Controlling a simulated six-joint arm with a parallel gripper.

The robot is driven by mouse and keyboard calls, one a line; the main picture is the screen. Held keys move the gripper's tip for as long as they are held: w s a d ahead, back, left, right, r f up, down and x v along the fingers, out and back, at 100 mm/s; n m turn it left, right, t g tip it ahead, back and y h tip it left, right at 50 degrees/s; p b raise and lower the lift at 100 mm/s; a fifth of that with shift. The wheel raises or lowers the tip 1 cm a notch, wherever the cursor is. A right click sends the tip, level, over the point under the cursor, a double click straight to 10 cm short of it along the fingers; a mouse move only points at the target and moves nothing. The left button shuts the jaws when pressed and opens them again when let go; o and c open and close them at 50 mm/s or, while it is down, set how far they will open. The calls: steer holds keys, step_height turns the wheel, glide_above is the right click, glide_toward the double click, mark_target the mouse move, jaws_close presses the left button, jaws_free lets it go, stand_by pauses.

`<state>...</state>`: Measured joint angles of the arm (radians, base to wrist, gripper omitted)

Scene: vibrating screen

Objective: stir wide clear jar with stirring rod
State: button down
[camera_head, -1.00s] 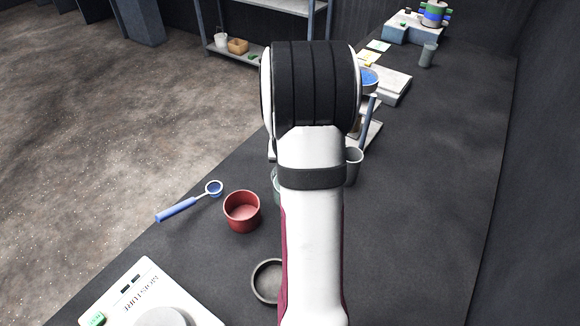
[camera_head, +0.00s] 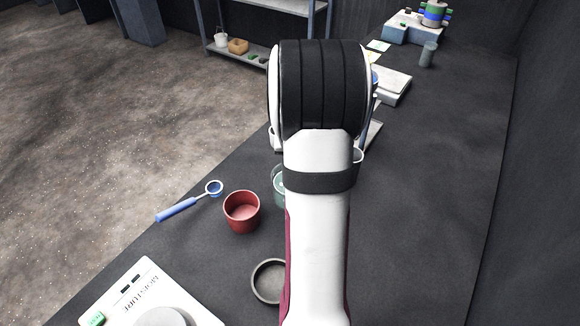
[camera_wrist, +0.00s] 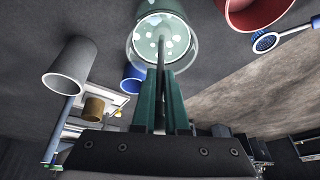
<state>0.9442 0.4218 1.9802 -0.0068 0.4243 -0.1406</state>
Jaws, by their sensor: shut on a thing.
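The wide clear jar (camera_head: 279,187) shows only as a sliver beside my arm in the head view. It shows better in the wrist view (camera_wrist: 145,42), as a greenish clear vessel with pale specks inside. My gripper (camera_wrist: 161,82) has its green fingers shut on the thin grey stirring rod (camera_wrist: 160,58). The rod reaches from the fingers across the jar's opening. Its far end appears to be inside the jar, but how deep I cannot tell. In the head view my arm hides the gripper and the rod.
A red pot (camera_head: 241,224) stands left of the jar, with a blue-handled strainer (camera_head: 190,201) beyond it. A grey dish (camera_head: 266,282) and a moisture device (camera_head: 125,300) lie nearer. A grey cup (camera_wrist: 68,70) shows in the wrist view. The bench's right side is clear.

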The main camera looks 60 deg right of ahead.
steer(key=r, duration=0.7)
steer(key=shift+d, duration=0.35)
steer(key=shift+r, duration=0.1)
steer(key=shift+r, duration=2.4)
